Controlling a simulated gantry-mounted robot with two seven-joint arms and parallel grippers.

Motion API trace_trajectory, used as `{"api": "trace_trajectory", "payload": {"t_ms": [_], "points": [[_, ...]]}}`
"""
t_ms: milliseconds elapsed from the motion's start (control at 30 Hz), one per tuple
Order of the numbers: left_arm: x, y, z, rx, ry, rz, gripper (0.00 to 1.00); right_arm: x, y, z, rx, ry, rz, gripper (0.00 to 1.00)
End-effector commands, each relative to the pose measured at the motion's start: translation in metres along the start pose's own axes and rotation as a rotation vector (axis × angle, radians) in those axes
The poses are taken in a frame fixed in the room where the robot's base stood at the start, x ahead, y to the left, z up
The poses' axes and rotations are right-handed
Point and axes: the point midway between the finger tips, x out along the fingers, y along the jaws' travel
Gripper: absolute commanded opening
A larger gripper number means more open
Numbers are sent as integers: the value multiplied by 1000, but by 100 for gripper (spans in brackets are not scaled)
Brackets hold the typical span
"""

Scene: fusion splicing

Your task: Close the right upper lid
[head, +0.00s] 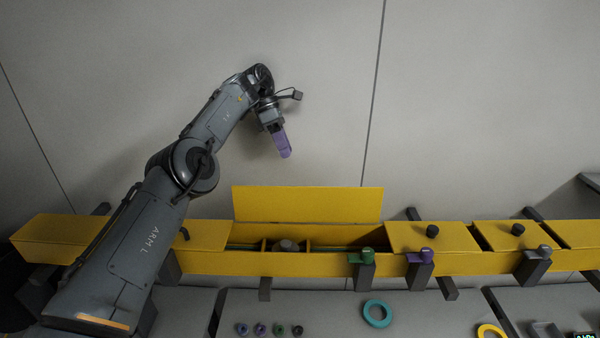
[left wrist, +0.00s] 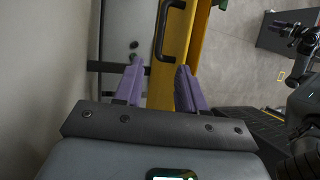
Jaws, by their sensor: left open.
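A long yellow trough (head: 300,265) runs across the head view. At its middle a yellow lid (head: 307,204) stands raised along the back edge, leaving the compartment below open. Other yellow lids lie flat to the right, including one with a black knob (head: 431,238). I cannot tell which lid counts as the right upper one. My left gripper (head: 284,148) is above and behind the raised lid in the picture, apart from it. In the left wrist view its purple fingers (left wrist: 160,86) are spread with nothing held. My right gripper is not in view.
Green (head: 366,257), purple (head: 421,257) and grey (head: 538,258) clamps sit along the trough's front. A teal ring (head: 377,313) and a yellow ring (head: 491,331) lie in front. The left wrist view shows a black handle (left wrist: 172,32) on a yellow surface.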

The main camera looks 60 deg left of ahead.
Motion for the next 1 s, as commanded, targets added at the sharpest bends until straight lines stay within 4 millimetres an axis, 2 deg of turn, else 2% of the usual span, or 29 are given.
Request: {"api": "trace_trajectory", "payload": {"t_ms": [300,467,800,1000], "points": [[32,2,-3,1,-2,-1,40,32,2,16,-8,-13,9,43],[53,1,-2,0,0,-2,40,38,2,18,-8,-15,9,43],[96,0,0,-2,2,0,40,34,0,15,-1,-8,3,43],[106,0,0,-1,0,0,40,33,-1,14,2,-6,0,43]]}}
